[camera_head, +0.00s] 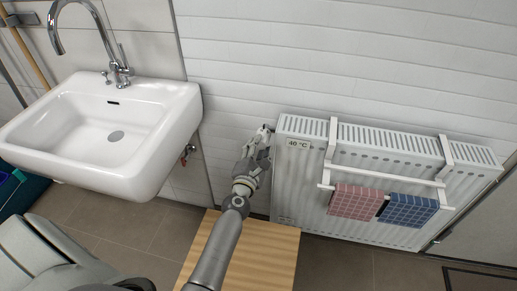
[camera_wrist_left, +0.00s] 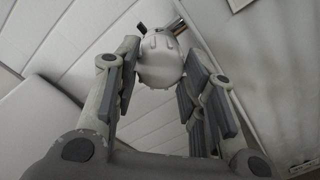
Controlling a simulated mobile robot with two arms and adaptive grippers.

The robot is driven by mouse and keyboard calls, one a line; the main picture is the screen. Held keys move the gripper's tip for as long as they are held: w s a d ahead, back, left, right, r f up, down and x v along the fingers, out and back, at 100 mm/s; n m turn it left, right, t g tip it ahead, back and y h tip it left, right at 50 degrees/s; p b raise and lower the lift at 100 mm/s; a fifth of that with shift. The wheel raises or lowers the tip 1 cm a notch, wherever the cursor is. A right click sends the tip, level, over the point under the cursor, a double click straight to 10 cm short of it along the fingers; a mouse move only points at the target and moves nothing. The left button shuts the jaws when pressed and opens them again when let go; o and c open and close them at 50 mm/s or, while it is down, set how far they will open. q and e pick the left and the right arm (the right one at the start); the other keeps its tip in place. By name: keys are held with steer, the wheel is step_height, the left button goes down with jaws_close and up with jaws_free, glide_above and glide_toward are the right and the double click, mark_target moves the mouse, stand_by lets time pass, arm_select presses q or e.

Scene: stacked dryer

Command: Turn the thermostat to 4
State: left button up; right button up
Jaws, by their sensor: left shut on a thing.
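The thermostat knob (camera_wrist_left: 160,62) is white and rounded with ridges along its side. It sits between the two fingers of my left gripper (camera_wrist_left: 158,85) in the left wrist view, and the gripper is shut on it. In the head view my left gripper (camera_head: 258,150) is at the upper left corner of the white radiator (camera_head: 385,145) and hides most of the knob. The number markings on the knob cannot be read. My right gripper is in neither view.
A white rack (camera_head: 385,172) on the radiator holds a red towel (camera_head: 354,202) and a blue towel (camera_head: 408,210). A white sink (camera_head: 105,130) stands left. A wooden surface (camera_head: 262,262) lies below my arm.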

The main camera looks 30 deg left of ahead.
arm_select(q)
steer(key=o, duration=1)
steer(key=shift+o, duration=0.2)
steer(key=shift+s, duration=0.1)
steer(key=v, duration=1.1)
steer(key=shift+s, duration=0.4)
steer(key=shift+d, duration=0.1)
